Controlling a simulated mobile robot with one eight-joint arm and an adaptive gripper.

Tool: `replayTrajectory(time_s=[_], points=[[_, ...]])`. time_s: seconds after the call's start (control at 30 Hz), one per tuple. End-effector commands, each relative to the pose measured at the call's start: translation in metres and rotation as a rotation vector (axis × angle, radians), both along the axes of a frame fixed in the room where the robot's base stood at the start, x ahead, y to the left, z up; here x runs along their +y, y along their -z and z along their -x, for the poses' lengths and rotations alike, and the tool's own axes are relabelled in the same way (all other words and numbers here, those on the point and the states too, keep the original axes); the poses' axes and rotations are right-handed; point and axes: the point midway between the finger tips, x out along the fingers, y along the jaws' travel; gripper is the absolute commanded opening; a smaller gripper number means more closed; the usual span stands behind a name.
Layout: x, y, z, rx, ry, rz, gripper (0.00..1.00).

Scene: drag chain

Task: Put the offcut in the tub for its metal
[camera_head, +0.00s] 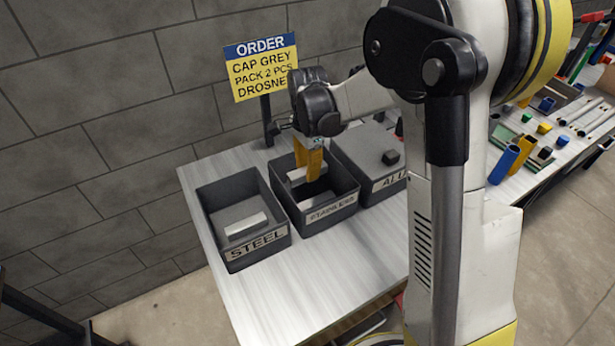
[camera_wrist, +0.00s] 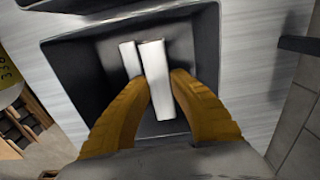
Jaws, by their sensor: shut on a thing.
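My gripper (camera_head: 310,172) reaches down into the dark grey tub labelled STAINLESS (camera_head: 330,212). Its yellow fingers also show in the wrist view (camera_wrist: 160,80), shut on a pale silver bar-shaped offcut (camera_wrist: 153,58). The held offcut is over or inside that tub; its exact height above the floor is hard to tell. A second pale bar (camera_wrist: 129,58) lies in the tub just left of it in the wrist view. The tub labelled STEEL (camera_head: 257,254), left in the head view, holds a silver block (camera_head: 246,226).
A third grey bin (camera_head: 372,150), its label partly hidden by my arm and starting with AL, has a closed-looking top with a small dark block (camera_head: 390,157). An order sign (camera_head: 261,66) stands behind. The pale bench (camera_head: 270,300) is clear in front of the tubs.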

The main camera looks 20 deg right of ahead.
Motion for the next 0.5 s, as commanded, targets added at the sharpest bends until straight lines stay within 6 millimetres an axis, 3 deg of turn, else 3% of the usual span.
replayTrajectory(time_s=[0.03,0.1,0.5], points=[[-0.0001,0.0125,0.0000,0.000,0.000,0.000,0.00],[-0.0001,0.0172,0.0000,0.000,0.000,0.000,0.00],[-0.0003,0.0210,-0.0002,0.000,0.000,0.000,0.00]])
